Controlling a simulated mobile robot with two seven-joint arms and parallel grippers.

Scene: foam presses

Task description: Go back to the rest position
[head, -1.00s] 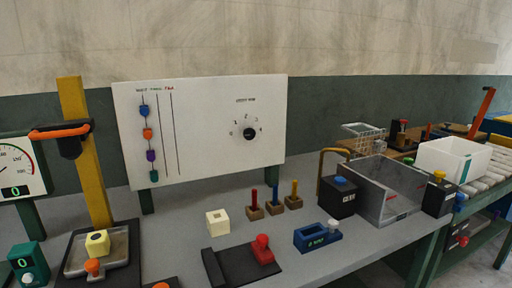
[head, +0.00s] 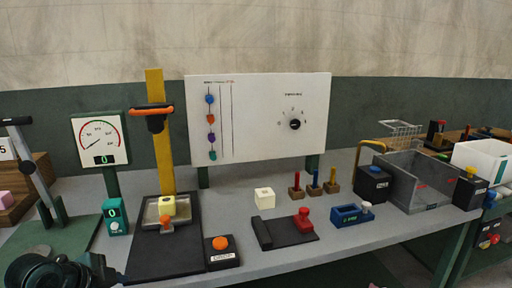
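My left arm and gripper (head: 98,270) show as dark shapes at the bottom left corner, at the front of the bench, left of the black press base. They touch nothing that I can make out. Whether the fingers are apart or together cannot be told. My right gripper is not in view. A pale cream block (head: 264,198) stands apart on the bench.
A gauge (head: 100,140) and a teal counter box (head: 115,217) stand left of the press. A black box with an orange button (head: 221,251) is at its right. A white board (head: 258,120) stands behind. A grey bin (head: 415,180) is at the right. Bare bench (head: 235,190) lies between.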

